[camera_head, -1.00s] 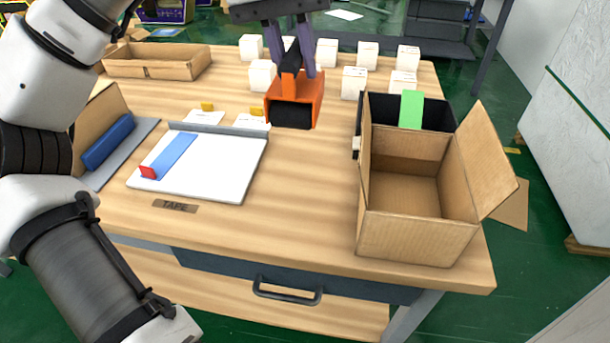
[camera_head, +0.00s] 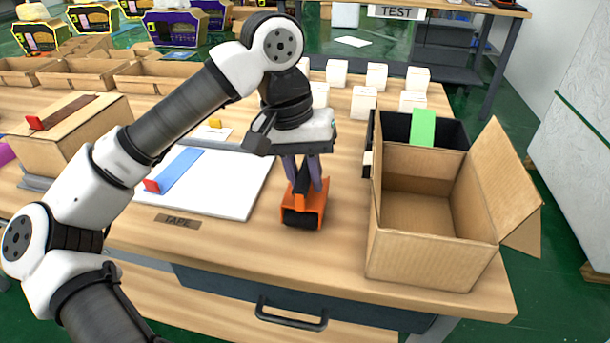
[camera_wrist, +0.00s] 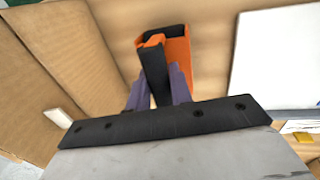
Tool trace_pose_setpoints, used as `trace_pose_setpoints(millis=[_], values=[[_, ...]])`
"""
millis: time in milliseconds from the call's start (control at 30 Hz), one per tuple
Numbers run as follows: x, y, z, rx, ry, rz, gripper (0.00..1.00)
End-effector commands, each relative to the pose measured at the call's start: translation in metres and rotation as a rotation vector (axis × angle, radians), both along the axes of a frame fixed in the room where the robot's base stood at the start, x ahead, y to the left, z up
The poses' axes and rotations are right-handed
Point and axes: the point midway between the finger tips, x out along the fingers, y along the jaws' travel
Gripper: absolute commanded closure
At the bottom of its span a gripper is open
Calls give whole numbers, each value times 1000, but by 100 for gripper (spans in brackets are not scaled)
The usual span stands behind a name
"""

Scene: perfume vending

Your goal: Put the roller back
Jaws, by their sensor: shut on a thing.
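The roller (camera_head: 304,214) is orange with a black drum and a dark handle. My gripper (camera_head: 303,184) is shut on its handle, with the purple fingers pointing down. In the head view the roller is over the wooden table between the white board and the open cardboard box. I cannot tell whether it touches the table. In the wrist view the roller (camera_wrist: 178,48) shows between the fingertips (camera_wrist: 158,92). The TAPE label (camera_head: 178,220) lies near the table's front edge, to the left of the roller.
The open cardboard box (camera_head: 432,250) stands right of the roller, with a black bin (camera_head: 455,133) behind it. The white board (camera_head: 225,185) with a blue strip lies left. Several white boxes (camera_head: 364,102) stand at the back. A closed carton (camera_head: 70,140) is far left.

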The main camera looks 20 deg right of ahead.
Motion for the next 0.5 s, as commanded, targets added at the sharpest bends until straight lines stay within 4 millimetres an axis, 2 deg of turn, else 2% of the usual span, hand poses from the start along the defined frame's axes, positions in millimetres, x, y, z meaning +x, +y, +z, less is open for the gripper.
trace_pose_setpoints(millis=[233,500], values=[[0,0,-1,-1,0,0,99],[0,0,-10,0,0,0,98]])
